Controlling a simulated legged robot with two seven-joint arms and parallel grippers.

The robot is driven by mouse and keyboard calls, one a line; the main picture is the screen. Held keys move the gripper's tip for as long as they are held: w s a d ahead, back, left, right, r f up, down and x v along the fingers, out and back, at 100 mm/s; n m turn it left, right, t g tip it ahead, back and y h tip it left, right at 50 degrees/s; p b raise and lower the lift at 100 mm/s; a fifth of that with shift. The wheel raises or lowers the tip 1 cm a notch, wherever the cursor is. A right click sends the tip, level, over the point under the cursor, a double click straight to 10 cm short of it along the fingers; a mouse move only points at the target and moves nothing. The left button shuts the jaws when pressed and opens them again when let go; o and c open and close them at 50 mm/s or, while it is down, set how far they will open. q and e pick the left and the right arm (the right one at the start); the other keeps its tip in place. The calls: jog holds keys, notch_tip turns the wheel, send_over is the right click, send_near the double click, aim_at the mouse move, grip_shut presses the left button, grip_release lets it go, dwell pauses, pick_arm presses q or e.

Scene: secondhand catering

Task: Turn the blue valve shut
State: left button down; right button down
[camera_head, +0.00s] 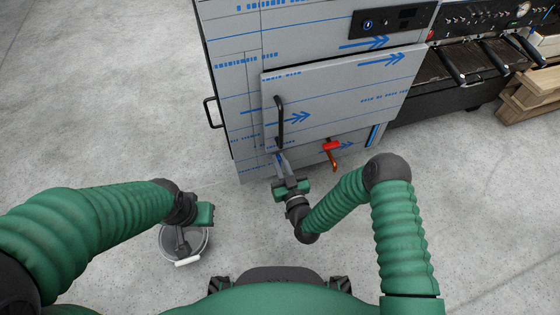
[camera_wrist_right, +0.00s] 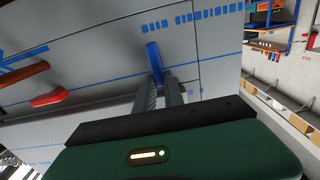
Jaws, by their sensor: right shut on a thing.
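The blue valve (camera_wrist_right: 153,56) has a narrow blue handle on the lower front of the wrapped steel cabinet. In the head view only a bit of blue (camera_head: 278,157) shows, mostly hidden by my right gripper (camera_head: 282,160). In the right wrist view the fingers of that gripper (camera_wrist_right: 160,84) are closed around the lower part of the handle, which stands up beyond them. My left gripper (camera_head: 184,241) hangs low at the left, over a bucket, away from the cabinet. Its fingers are too small and dark to read.
A red valve (camera_head: 331,146) with a copper-coloured spout sits right of the blue one. A black door handle (camera_head: 279,121) stands out above my right gripper. A clear bucket (camera_head: 166,246) is on the floor. An espresso machine (camera_head: 470,60) and wooden pallets (camera_head: 530,100) are at the right.

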jog(key=shift+m, duration=0.3)
jog(key=shift+w+d+f+m+p, duration=0.15)
jog(key=shift+d+f+m+p, duration=0.35)
jog(key=shift+m, duration=2.35)
jog(key=shift+w+d+f+m+p, duration=0.1)
jog(key=shift+d+f+m+p, duration=0.45)
jog(key=shift+m, duration=2.35)
jog(key=shift+w+d+f+m+p, duration=0.15)
jog(key=shift+d+f+m+p, duration=0.35)
jog(key=shift+m, duration=2.35)
jog(key=shift+a, duration=0.1)
jog(key=c, duration=1.4)
grip_release()
jog(key=shift+c, duration=0.2)
jog(key=shift+r, duration=0.15)
jog(key=shift+a, duration=0.1)
